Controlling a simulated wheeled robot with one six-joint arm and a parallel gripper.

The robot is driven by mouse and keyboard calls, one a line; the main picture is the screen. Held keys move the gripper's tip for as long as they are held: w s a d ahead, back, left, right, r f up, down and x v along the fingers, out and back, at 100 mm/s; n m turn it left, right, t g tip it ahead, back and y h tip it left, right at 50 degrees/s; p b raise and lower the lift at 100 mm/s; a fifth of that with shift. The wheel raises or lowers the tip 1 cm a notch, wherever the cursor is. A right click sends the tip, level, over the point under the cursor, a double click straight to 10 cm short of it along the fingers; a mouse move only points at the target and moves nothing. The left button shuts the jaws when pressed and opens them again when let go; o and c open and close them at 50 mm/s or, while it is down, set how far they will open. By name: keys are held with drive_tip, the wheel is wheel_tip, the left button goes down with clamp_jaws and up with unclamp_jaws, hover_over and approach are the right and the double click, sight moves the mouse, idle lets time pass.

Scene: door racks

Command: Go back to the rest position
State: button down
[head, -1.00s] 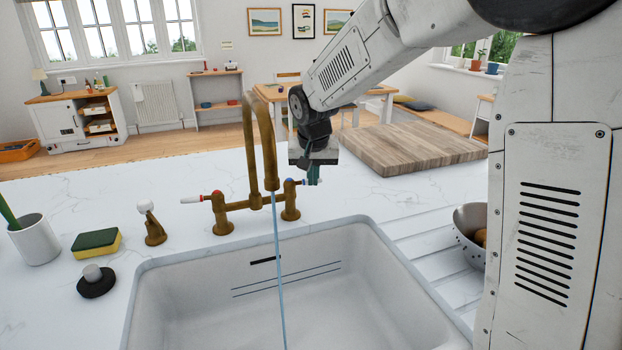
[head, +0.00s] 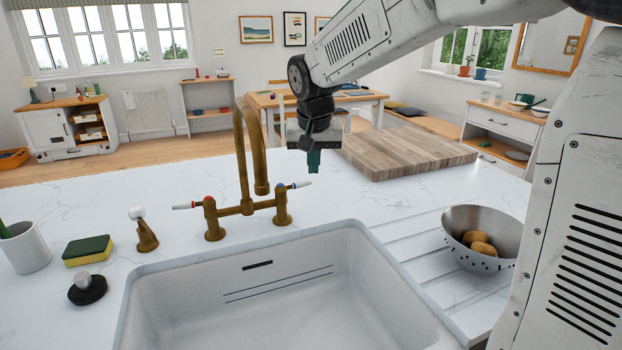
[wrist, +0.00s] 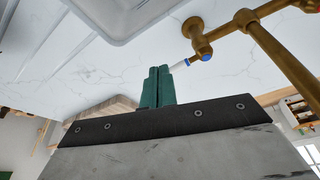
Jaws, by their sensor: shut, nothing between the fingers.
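My gripper (head: 314,161) hangs in the air to the right of the brass tap (head: 250,160), pointing down, in front of the wooden board. Its green fingers are together and hold nothing. In the wrist view the shut fingers (wrist: 157,87) sit close to the blue-marked tap handle (wrist: 190,62); I cannot tell whether they touch. In the head view the blue-marked handle (head: 293,187) points right and lies below the fingers. No water runs from the spout.
A white sink (head: 280,290) lies in front of the tap. A metal colander (head: 482,240) with potatoes stands on the right drainer. A wooden board (head: 405,150) lies behind. A sponge (head: 88,250), a black plug (head: 87,289) and a white cup (head: 25,248) stand at left.

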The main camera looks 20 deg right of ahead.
drive_tip(key=s+d+f+n+g+y, duration=0.1)
drive_tip(key=s+f+n+g, duration=0.1)
drive_tip(key=s, duration=3.1)
drive_tip(key=shift+s+d+f+n, duration=0.2)
drive_tip(key=shift+s+d+n, duration=0.1)
drive_tip(key=shift+n, duration=0.6)
